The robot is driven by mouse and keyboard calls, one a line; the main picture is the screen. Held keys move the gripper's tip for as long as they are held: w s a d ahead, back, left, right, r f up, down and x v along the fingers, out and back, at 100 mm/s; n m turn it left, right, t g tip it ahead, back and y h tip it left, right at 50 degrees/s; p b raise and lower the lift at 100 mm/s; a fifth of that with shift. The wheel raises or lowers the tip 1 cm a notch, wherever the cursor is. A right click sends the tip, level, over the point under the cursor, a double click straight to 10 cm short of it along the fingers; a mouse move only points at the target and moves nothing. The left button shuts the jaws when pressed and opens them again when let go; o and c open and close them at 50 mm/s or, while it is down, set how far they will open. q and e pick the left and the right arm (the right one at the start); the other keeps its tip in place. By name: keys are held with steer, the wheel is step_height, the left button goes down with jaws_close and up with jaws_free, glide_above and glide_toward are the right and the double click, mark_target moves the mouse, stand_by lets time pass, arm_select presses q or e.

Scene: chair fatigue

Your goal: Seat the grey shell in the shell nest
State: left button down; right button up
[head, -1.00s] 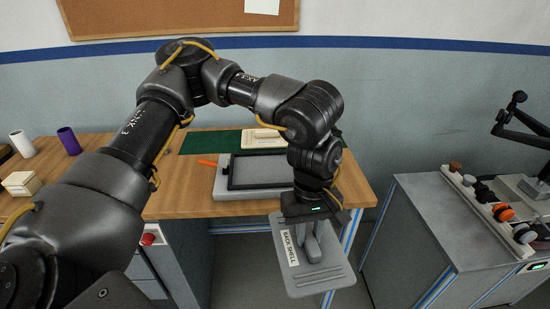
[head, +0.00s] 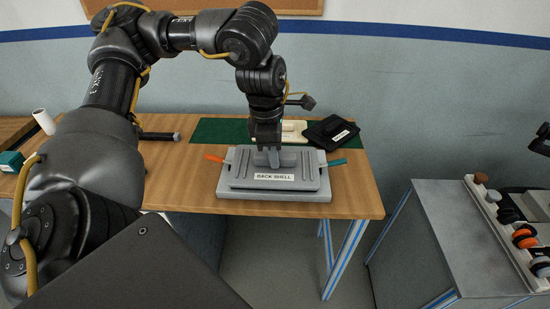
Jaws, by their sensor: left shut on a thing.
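The grey shell (head: 302,176), labelled BACK SHELL, lies flat at the grey shell nest (head: 274,195) on the wooden table. It covers most of the nest's inside; I cannot tell whether it rests fully down or sits slightly above. My left gripper (head: 266,152) points down and is shut on the grip on top of the shell. An orange handle (head: 214,158) shows at the nest's left and a teal one (head: 337,162) at its right.
A black labelled piece (head: 328,131) and a cream piece (head: 293,127) lie on the green mat (head: 212,130) behind the nest. A white cylinder (head: 43,121) and a teal box (head: 11,161) are at the left. A side cabinet (head: 455,225) stands right, beyond a floor gap.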

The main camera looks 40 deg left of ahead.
arm_select(q)
steer(key=w+a, duration=0.1)
steer(key=w+a+f, duration=0.2)
steer(key=w, duration=0.1)
steer(key=shift+a+p, duration=0.15)
steer(key=shift+p, duration=0.2)
steer(key=w+a+f, duration=0.1)
steer(key=f, duration=0.1)
steer(key=w+a+f, duration=0.2)
steer(key=f, duration=0.1)
steer(key=shift+w+a+f, duration=0.15)
steer(key=shift+w+f, duration=0.15)
steer(key=shift+w, duration=0.1)
steer(key=shift+w+a+f, duration=0.15)
steer(key=shift+f, duration=0.05)
steer(key=shift+w+f, duration=0.1)
steer(key=shift+w+a+f, duration=0.1)
steer(key=shift+a+f, duration=0.1)
steer(key=shift+f, duration=0.1)
steer(key=shift+w+f, duration=0.1)
steer(key=shift+f, duration=1.45)
